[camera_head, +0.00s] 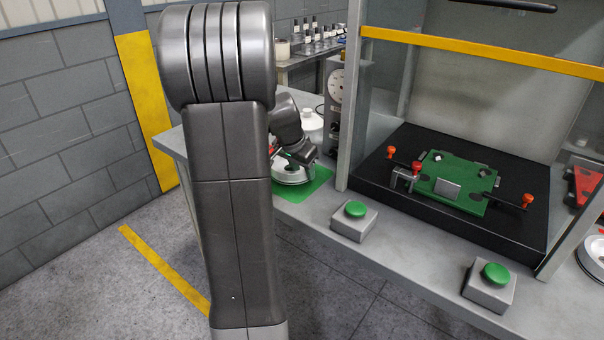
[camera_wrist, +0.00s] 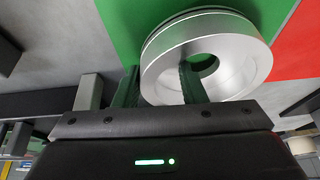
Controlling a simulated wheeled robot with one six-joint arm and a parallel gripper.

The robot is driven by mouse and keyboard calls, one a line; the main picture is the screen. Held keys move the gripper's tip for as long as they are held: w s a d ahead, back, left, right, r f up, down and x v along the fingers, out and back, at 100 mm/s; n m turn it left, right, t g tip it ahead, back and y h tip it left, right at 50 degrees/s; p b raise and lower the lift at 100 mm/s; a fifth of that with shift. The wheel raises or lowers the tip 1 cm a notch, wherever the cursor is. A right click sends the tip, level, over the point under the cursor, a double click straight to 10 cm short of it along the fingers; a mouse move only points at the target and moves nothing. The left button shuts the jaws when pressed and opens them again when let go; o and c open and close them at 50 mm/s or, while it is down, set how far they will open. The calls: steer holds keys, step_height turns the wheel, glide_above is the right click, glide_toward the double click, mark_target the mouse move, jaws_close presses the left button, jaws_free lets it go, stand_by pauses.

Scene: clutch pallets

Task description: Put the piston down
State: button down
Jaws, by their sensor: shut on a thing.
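The piston is a silvery ring-shaped disc (camera_wrist: 232,58) with a round hole in its middle. In the wrist view my gripper (camera_wrist: 160,84) is shut on its wall, one finger in the hole and one outside. A green mat (camera_wrist: 122,22) lies under or behind the piston, with a red area to its right. In the head view the piston (camera_head: 291,176) is over the green mat (camera_head: 313,186) at the left of the bench, partly hidden by my arm. My gripper (camera_head: 290,156) is on it. I cannot tell whether the piston touches the mat.
A black fixture base (camera_head: 395,205) with a green plate (camera_head: 455,178) stands in a framed booth to the right. Two green push buttons (camera_head: 355,209) (camera_head: 495,272) sit at the bench front. A white bottle (camera_head: 311,122) stands behind my gripper. A booth post (camera_head: 349,100) rises close to the right.

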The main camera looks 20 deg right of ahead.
steer(key=shift+f, duration=0.6)
steer(key=shift+f, duration=0.15)
steer(key=c, duration=0.9)
jaws_free()
steer(key=v, duration=1.2)
steer(key=shift+p, duration=0.45)
steer(key=shift+w, duration=0.1)
